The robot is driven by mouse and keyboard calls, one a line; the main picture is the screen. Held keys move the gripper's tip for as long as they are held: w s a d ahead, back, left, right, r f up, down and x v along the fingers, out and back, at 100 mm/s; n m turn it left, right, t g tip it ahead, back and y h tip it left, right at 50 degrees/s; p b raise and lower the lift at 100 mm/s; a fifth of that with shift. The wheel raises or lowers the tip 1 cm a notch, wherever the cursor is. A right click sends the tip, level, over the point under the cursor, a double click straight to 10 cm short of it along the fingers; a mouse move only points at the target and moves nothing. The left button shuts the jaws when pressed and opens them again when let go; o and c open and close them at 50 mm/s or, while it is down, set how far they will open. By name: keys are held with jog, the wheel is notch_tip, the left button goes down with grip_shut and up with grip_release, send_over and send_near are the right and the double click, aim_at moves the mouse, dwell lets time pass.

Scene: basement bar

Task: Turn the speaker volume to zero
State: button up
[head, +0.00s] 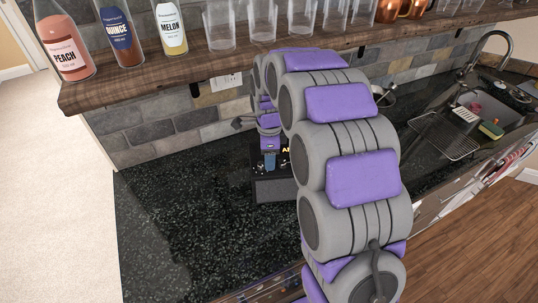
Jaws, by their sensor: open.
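A dark grey and black box with pale lettering on it, which looks like the speaker (272,190), sits on the black countertop (180,220) near the tiled wall. My arm hides its right side. No volume knob can be made out. My gripper (269,163) is small in view, at the end of my grey and purple arm, pointing down at the top of the speaker. It is open. I cannot tell whether it touches the speaker.
A wooden shelf (160,82) above the counter carries bottles (172,28) and several glasses (219,30). A sink (497,112), faucet (492,40) and drying rack (446,135) are at the right. The counter left of the speaker is clear.

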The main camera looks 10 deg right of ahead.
jog(key=shift+o, duration=0.3)
jog(key=shift+d, duration=0.1)
notch_tip(320, 180, up, 17)
jog(key=p, duration=0.2)
jog(key=shift+r, duration=0.15)
jog(key=shift+w+p, duration=0.2)
jog(key=shift+p, duration=0.1)
